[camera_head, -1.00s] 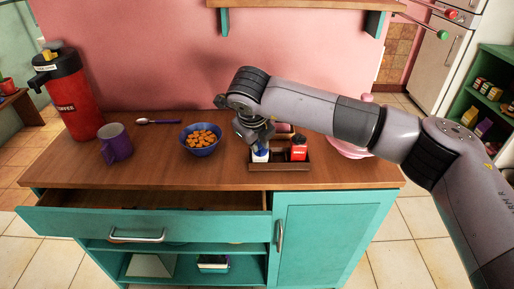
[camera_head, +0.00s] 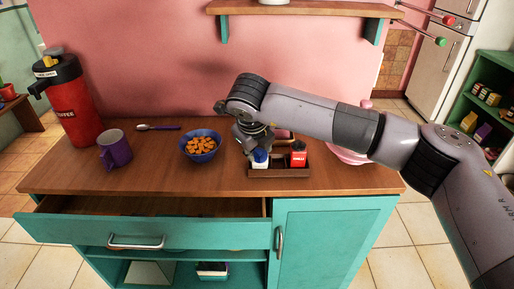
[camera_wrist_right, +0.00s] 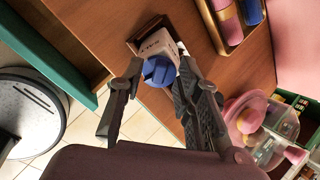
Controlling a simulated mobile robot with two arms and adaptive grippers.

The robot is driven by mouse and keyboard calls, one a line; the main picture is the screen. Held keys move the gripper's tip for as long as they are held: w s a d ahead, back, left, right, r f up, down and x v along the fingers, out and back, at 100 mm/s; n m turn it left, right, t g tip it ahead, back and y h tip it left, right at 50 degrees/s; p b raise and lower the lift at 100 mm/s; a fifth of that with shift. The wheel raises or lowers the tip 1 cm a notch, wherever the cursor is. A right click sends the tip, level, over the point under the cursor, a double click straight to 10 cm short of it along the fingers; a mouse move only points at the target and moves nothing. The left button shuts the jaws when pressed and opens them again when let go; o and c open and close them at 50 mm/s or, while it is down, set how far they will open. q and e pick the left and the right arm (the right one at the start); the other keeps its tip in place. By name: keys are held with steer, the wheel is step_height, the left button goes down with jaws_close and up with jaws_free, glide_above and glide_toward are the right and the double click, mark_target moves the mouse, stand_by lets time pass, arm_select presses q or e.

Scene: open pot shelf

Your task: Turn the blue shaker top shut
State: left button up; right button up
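The blue shaker top (camera_wrist_right: 160,70) sits on a white shaker (camera_wrist_right: 158,44) with dark lettering. In the head view the white shaker (camera_head: 260,163) stands at the left end of a small brown tray (camera_head: 280,173), partly hidden by my right gripper (camera_head: 256,150). In the right wrist view the fingers of my right gripper (camera_wrist_right: 159,72) are spread on either side of the blue top, with narrow gaps showing. Contact with the top is not clear. My left gripper is not in view.
A red shaker (camera_head: 298,158) stands at the tray's right. A blue bowl (camera_head: 199,153) of orange snacks, a purple mug (camera_head: 115,150), a spoon (camera_head: 160,127) and a red coffee dispenser (camera_head: 75,105) are to the left. The drawer (camera_head: 150,232) below is pulled out.

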steer(key=v, duration=1.2)
